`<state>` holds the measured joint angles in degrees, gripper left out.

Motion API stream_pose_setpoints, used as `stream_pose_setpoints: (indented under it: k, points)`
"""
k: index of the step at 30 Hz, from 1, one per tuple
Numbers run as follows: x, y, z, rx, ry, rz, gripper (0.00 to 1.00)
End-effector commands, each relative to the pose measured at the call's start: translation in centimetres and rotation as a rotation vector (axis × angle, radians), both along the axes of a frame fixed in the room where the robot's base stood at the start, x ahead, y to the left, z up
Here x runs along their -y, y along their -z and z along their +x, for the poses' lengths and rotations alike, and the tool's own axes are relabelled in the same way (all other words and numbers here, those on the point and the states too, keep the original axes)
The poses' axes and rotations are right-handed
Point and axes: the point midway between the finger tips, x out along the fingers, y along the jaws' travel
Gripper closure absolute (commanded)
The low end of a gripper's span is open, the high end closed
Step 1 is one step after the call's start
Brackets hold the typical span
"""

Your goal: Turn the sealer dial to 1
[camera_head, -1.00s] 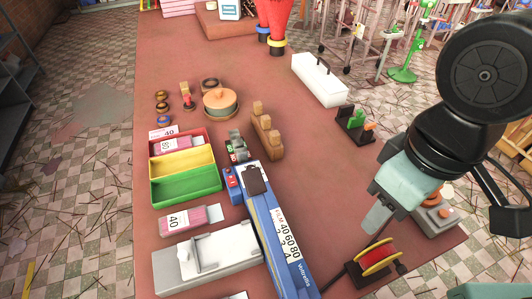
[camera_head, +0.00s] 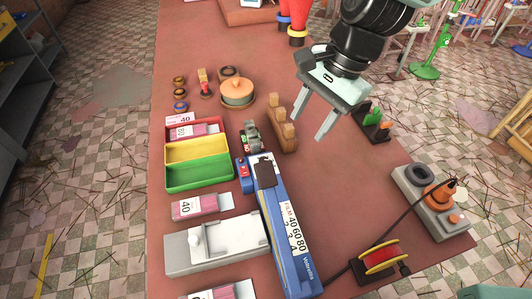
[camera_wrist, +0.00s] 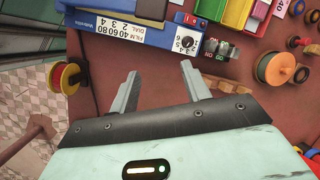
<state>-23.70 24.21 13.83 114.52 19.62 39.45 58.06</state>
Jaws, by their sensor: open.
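The sealer is a long blue machine (camera_head: 282,225) with a white label pairing film 40, 60, 80 with dial 2, 3, 4. In the wrist view the sealer (camera_wrist: 135,34) lies beyond my fingertips. Its dial (camera_wrist: 187,43) is a small dark knob on a white numbered face at the sealer's end. The numbers 4, 5 and 6 seem legible; the pointer's setting is too small to read. I cannot make out the dial in the head view. My gripper (camera_head: 310,127) is open and empty, above the table to the right of the sealer's far end. It also shows in the wrist view (camera_wrist: 160,72), apart from the sealer.
A red, yellow and green tray (camera_head: 198,180) stands left of the sealer. A red spool (camera_head: 379,257) and a grey unit (camera_head: 433,215) stand right. Table between is clear.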

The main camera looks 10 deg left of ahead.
Motion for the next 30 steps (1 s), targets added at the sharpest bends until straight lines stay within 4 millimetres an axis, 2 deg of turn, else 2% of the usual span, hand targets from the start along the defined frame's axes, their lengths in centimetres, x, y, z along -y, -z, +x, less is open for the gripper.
stream_pose_setpoints:
  k: [1, 3, 6, 9, 14, 17, 30]
  points:
    - [-0.9, 0.8, 1.9, -0.047, 0.12, 0.0, 0.53]
    - [-1.9, 1.8, 3.9, -0.1, 0.272, 0.001, 0.53]
    - [-2.8, 2.9, 5.9, -0.157, 0.427, -0.002, 0.53]
    - [-3.2, 3.5, 6.9, -0.187, 0.511, -0.003, 0.53]
    - [-3.7, 4.5, 7.1, -0.198, 0.538, -0.005, 0.53]
    - [-4.1, 5.9, 6.8, -0.198, 0.535, -0.006, 0.53]
    - [-7.4, 14.2, 5.4, -0.199, 0.533, -0.006, 0.53]
